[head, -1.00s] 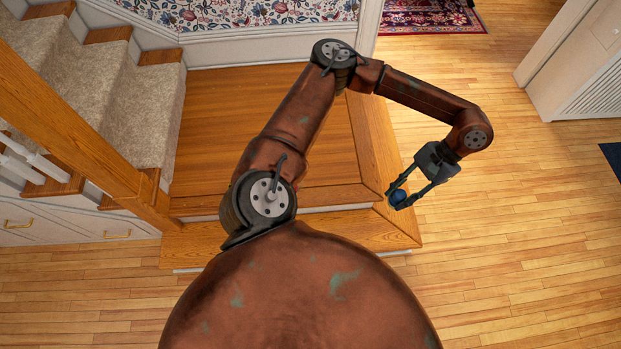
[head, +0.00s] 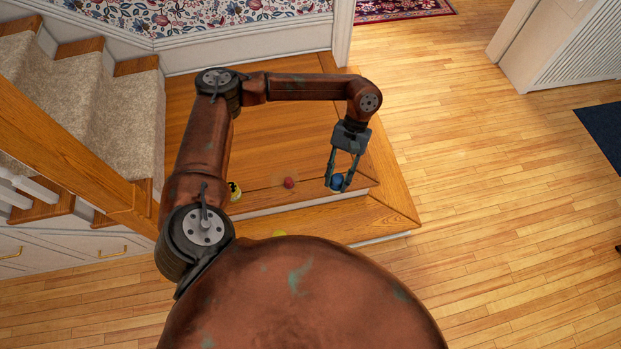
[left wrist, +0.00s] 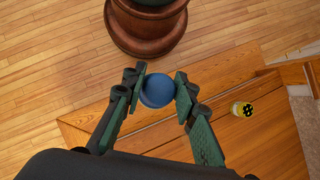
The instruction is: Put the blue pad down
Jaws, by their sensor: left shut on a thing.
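The blue pad (head: 337,182) is a small, round, plain blue thing. My left gripper (head: 340,186) is shut on it, with one finger on each side, and the fingers point down. In the head view it shows over the front right part of the wooden landing (head: 275,115); I cannot tell how high above it. In the left wrist view the pad (left wrist: 157,90) sits between the two fingertips, with floor and a wooden step edge behind it. My right gripper is in neither view.
A small red thing (head: 289,182) lies on the landing left of the pad. A yellow and black thing (head: 235,191) is partly behind my arm, and shows whole in the left wrist view (left wrist: 242,108). Carpeted stairs (head: 105,100) rise at left.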

